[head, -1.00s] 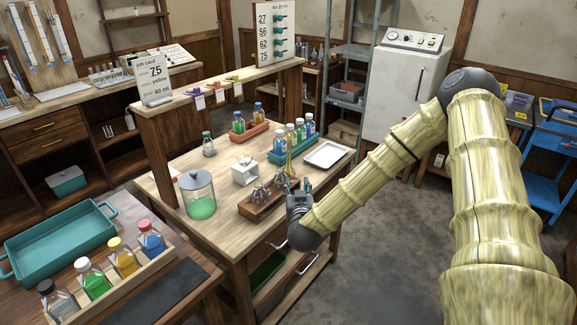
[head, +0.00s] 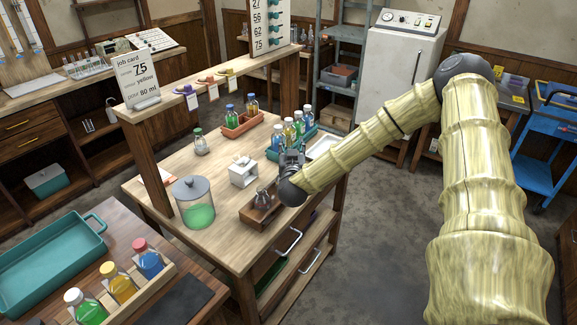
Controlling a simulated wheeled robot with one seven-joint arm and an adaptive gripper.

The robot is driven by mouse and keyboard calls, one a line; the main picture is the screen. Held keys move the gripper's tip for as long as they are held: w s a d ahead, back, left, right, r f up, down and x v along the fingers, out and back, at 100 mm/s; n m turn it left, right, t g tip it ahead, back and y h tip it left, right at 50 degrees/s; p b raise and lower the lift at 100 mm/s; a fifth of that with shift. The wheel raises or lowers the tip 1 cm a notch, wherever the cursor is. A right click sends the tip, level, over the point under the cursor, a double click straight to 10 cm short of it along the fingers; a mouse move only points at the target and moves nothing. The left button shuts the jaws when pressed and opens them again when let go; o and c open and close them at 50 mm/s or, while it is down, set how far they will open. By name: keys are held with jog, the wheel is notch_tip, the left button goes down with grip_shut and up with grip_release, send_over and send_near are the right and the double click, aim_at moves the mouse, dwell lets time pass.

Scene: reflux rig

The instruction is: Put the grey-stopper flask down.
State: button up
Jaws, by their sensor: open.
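A small clear flask (head: 263,199) stands in the block, left of and below the gripper. Its stopper colour is too small to tell. The gripper and wrist hide the far end of the block. I cannot make out a grey-stopper flask for certain in this view.
The table front is clear.

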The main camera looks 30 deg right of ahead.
aim_at(290, 138)
jog(key=shift+w+d, duration=0.15)
jog(key=shift+w, duration=0.15)
jog(key=shift+w+d+r+p, duration=0.2)
jog(key=shift+w+d+p, duration=0.1)
jog(key=shift+w+p, duration=0.35)
jog(key=shift+p+x, duration=0.55)
jog(key=shift+x, duration=1.3)
jog(key=shift+w+a+f, duration=0.1)
jog(key=shift+a, duration=0.05)
grip_shut()
